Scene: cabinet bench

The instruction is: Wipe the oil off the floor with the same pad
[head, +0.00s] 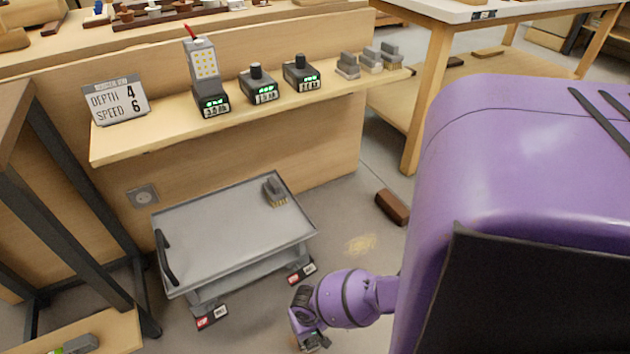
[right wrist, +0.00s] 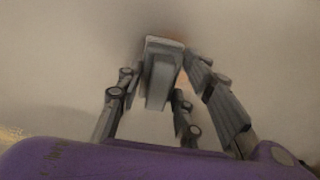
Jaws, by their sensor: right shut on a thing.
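A pale yellowish oil patch (head: 360,244) lies on the grey floor, right of the low cart. My right gripper (head: 312,341) is low at the bottom edge of the head view, nearer to me than the patch and to its left. In the right wrist view its fingers are shut on a grey block-shaped pad (right wrist: 161,72), with a brownish strip showing at its far edge. The floor is close behind the pad; I cannot tell whether they touch. A yellowish speckled area, likely the oil (right wrist: 10,132), shows at the left edge there. My left gripper is not in view.
A grey cart (head: 225,235) with a brush (head: 275,190) on top stands left of the patch. A brown block (head: 392,207) lies on the floor behind it. A wooden shelf (head: 150,145) holds chargers and more brushes.

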